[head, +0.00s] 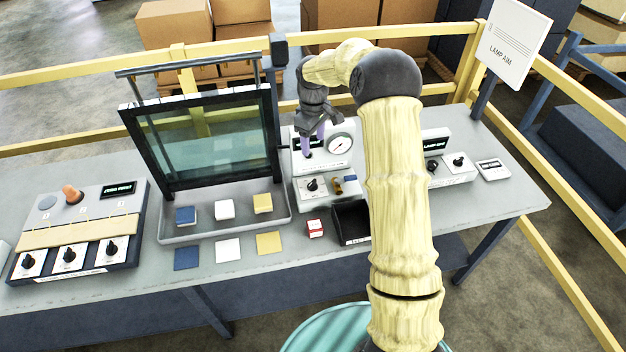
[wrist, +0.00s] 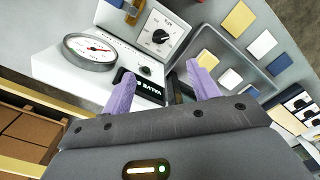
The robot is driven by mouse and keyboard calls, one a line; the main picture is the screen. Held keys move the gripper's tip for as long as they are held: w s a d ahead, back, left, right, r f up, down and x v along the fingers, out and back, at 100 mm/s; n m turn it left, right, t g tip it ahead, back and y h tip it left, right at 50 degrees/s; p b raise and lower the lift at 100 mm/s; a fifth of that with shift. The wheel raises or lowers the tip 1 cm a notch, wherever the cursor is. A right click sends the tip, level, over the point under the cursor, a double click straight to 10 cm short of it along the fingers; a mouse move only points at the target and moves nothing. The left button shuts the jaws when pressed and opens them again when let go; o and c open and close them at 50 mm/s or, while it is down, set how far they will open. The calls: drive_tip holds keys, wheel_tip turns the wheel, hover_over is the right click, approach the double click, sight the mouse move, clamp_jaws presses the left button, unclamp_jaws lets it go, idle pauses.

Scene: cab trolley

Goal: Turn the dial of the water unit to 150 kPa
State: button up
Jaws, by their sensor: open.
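A white unit (head: 325,165) with a round pressure gauge (head: 340,145) stands mid-bench, partly hidden by my arm; I take it for the water unit, though its name cannot be read. Its black dial (head: 313,186) sits on the lower front panel, and shows in the wrist view (wrist: 160,36) with a scale around it. The gauge (wrist: 90,50) has a red needle; its reading is too small to tell. My gripper (head: 312,142) is open and empty above the unit's upper part. In the wrist view its purple fingers (wrist: 160,76) are apart, beside a black display, clear of the dial.
A brass and blue valve (head: 349,183) sits right of the dial. A glass-fronted frame (head: 208,142) stands over a tray to the left. A black bin (head: 350,220) and a small red-and-white block (head: 315,228) lie in front. Another panel (head: 455,168) is at right.

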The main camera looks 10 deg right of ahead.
sight(313, 183)
drive_tip(key=shift+f, duration=0.1)
wheel_tip(313, 183, down, 17)
drive_tip(key=p, duration=0.4)
drive_tip(key=shift+f, duration=0.1)
idle(0.3)
drive_tip(key=shift+c, duration=0.2)
drive_tip(key=c, duration=1)
